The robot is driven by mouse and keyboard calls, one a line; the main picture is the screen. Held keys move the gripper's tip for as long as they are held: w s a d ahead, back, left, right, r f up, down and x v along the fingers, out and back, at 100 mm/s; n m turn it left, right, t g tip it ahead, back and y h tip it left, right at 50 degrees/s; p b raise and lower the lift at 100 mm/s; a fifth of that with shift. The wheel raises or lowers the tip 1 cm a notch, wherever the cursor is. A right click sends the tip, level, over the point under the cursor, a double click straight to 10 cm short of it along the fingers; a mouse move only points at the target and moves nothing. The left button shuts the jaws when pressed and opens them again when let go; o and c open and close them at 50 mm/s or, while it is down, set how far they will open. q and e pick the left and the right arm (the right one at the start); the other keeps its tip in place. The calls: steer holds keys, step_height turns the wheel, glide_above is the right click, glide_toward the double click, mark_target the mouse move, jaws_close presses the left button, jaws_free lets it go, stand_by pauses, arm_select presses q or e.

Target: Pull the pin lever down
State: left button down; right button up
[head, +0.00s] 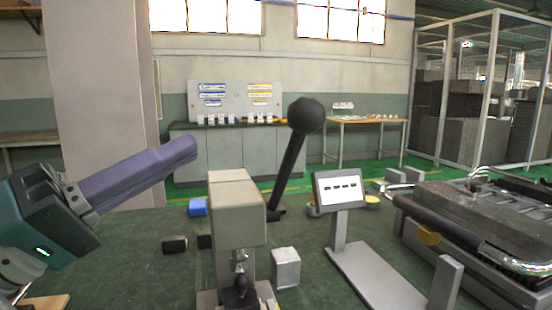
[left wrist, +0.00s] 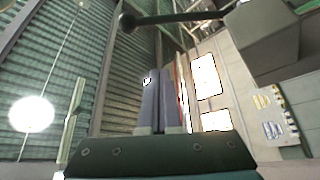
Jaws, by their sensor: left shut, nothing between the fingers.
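The pin lever (head: 289,172) is a black rod with a round black ball knob (head: 306,115) on top. In the head view it stands up, leaning slightly right, behind a beige press-like block (head: 237,205). In the left wrist view the knob (left wrist: 127,20) and rod show near the top, beyond my fingers. My left gripper (head: 190,148) comes in from the left with long purple fingers angled up and right. Its fingers are shut and empty, and in the head view the tips are left of the lever, apart from it. My right gripper is not in view.
On the green worktop (head: 130,235) are a blue block (head: 198,206), a small dark cylinder (head: 174,244) and a grey metal block (head: 286,267). A small panel on a stand (head: 339,190) is to the right, with a large metal fixture (head: 485,225) beyond.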

arm_select(q)
step_height(320, 180, up, 3)
steer(key=p, duration=0.1)
glide_above(287, 168)
steer(key=w+a, duration=0.2)
steer(key=a, duration=0.2)
steer(key=shift+s+d+f, duration=0.5)
steer(key=shift+s+f, duration=0.1)
steer(key=shift+s, duration=0.15)
steer(key=shift+s+d+f, duration=0.5)
steer(key=shift+s+f, duration=0.05)
steer(key=shift+s, duration=0.2)
